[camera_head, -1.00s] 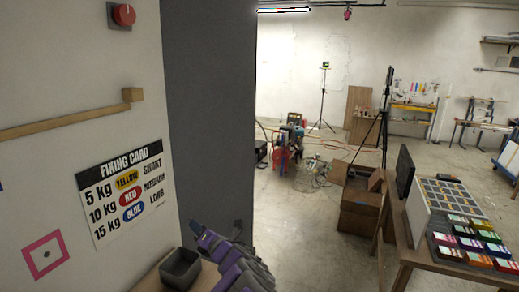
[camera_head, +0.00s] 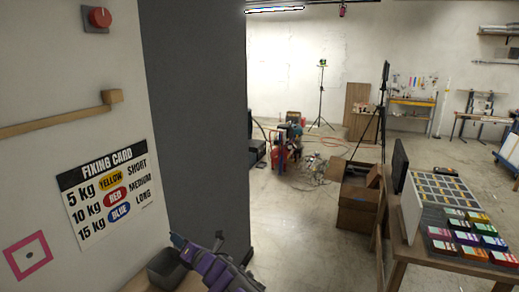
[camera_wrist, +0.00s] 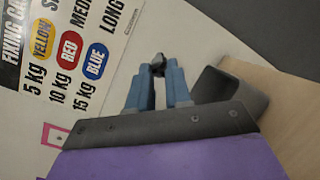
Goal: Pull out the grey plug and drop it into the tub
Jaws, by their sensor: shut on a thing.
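My gripper (camera_wrist: 158,72), with blue fingers and a purple body, is shut on a small dark grey plug (camera_wrist: 158,60) at its fingertips. In the head view my gripper (camera_head: 177,240) is at the bottom, in front of the wall panel and beside the tub. The plug cannot be made out there. The dark grey open tub (camera_head: 163,272) stands on a wooden shelf, partly hidden by my gripper. In the wrist view the tub (camera_wrist: 240,92) is just right of the fingers. A pink square outline (camera_head: 28,254) with a dark spot in its middle is on the panel.
The white panel bears a fixing card (camera_head: 107,192), a wooden bar (camera_head: 60,122) and a red knob (camera_head: 100,17). A dark grey wall face (camera_head: 200,130) stands behind my gripper. A table with coloured boxes (camera_head: 465,235) is at the right.

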